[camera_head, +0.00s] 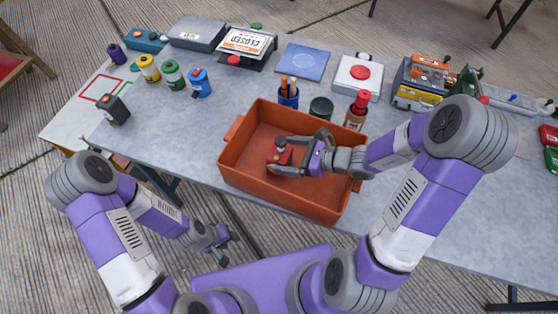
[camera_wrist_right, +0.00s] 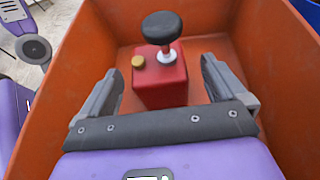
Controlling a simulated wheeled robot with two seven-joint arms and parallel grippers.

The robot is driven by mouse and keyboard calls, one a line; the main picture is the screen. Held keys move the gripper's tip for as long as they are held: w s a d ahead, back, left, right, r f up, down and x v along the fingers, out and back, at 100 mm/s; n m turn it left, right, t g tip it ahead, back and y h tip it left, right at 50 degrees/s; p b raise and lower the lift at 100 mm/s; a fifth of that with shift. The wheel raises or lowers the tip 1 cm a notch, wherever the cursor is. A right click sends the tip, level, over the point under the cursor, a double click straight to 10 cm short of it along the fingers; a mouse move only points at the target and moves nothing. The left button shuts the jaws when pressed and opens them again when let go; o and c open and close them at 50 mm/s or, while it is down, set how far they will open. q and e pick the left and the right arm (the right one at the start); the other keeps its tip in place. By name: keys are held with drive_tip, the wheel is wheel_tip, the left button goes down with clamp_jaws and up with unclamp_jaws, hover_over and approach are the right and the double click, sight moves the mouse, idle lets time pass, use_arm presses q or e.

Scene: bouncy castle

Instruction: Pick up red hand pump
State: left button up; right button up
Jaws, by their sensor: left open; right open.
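The red hand pump (camera_wrist_right: 160,82) stands upright inside the orange bin (camera_head: 235,187). It has a red box body, a black round knob on top and a small gold cap. In the head view the pump (camera_head: 279,157) is partly covered by my right gripper. My right gripper (camera_head: 285,157) is open inside the bin. In the right wrist view its two fingers (camera_wrist_right: 163,85) stand to either side of the pump, with gaps visible between them and the body. My left gripper (camera_head: 222,238) is open and empty, low in front of the table.
Behind the bin stand a pen cup (camera_head: 288,98), a dark green jar (camera_head: 321,108) and a red-capped bottle (camera_head: 356,112). The bin walls surround my right gripper closely.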

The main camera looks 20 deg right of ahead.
sight(274, 153)
drive_tip(key=b+x, duration=0.1)
drive_tip(key=x, duration=0.4)
drive_tip(key=shift+a+b, duration=0.2)
drive_tip(key=shift+b, duration=0.15)
drive_tip(key=shift+c, duration=0.5)
drive_tip(key=c, duration=1.4)
